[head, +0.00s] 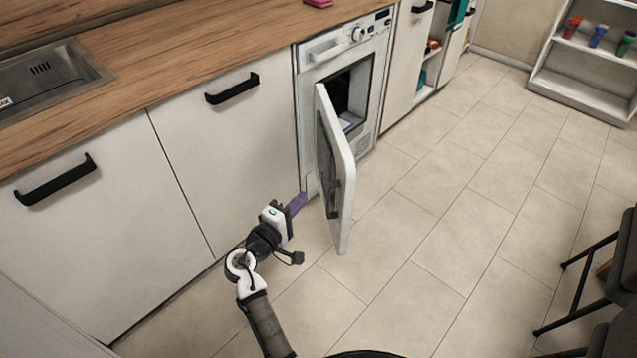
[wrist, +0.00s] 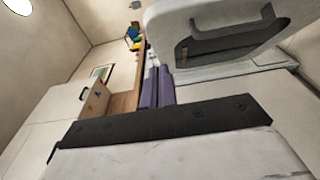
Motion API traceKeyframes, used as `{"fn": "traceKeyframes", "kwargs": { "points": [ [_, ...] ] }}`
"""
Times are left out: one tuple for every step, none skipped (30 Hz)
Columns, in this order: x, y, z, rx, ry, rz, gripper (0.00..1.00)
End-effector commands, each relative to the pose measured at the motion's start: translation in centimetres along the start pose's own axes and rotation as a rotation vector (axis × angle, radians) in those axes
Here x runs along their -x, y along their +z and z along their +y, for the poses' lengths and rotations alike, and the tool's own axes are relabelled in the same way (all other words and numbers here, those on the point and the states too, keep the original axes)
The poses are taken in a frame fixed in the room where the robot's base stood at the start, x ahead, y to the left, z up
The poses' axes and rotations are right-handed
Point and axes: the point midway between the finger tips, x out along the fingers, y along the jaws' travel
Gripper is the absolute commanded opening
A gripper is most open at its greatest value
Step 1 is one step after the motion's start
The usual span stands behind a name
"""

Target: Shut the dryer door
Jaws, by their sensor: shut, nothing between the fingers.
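The white dryer (head: 375,47) is built in under the counter in the head view. Its dryer door (head: 341,165) is swung wide open, standing out over the floor and hinged at the left side of the opening. My gripper (head: 299,203) is low, left of the door, between it and the cabinet fronts. In the wrist view, the purple fingers of my gripper (wrist: 158,88) are together and hold nothing. The door (wrist: 190,24) with its dark recess fills the upper right there, close beside the fingers. I cannot tell whether they touch it.
White cabinets (head: 220,140) with black handles run left of the dryer under a wooden counter (head: 190,65) with a sink (head: 50,80). Dark chairs (head: 610,265) stand at the right. A white shelf (head: 590,75) is at the far right. The tiled floor (head: 440,220) right of the door is clear.

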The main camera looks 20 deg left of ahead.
Motion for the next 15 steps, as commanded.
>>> {"fn": "traceKeyframes", "kwargs": {
  "points": [
    [-0.8, 0.1, 0.2, -0.001, 0.001, -0.003, 0.0],
    [-1.3, 0.1, 0.2, -0.002, 0.002, -0.003, 0.0],
    [-2.0, 0.1, 0.2, -0.002, 0.001, -0.004, 0.0],
    [-2.6, 0.1, 0.3, -0.002, 0.001, -0.004, 0.0],
    [-3.3, 0.1, 0.3, -0.003, 0.002, -0.003, 0.0],
    [-4.2, 0.1, 0.3, -0.003, 0.0, -0.004, 0.0],
    [-4.8, 0.1, 0.3, -0.004, 0.001, -0.003, 0.0],
    [-5.5, 0.1, 0.4, -0.004, 0.002, -0.004, 0.0],
    [-6.4, 0.1, 0.3, -0.004, 0.001, -0.004, 0.0],
    [-7.0, 0.1, 0.3, -0.005, 0.001, -0.003, 0.0],
    [-7.7, 0.0, 0.3, -0.005, 0.0, -0.002, 0.0],
    [-8.5, 0.0, 0.3, -0.005, 0.001, -0.002, 0.0],
    [-9.1, 0.1, 0.3, -0.005, 0.0, -0.003, 0.0],
    [-9.7, 0.1, 0.3, -0.005, 0.001, -0.003, 0.0],
    [-10.0, 0.8, 0.3, -0.004, -0.001, -0.003, 0.0]
  ]
}}
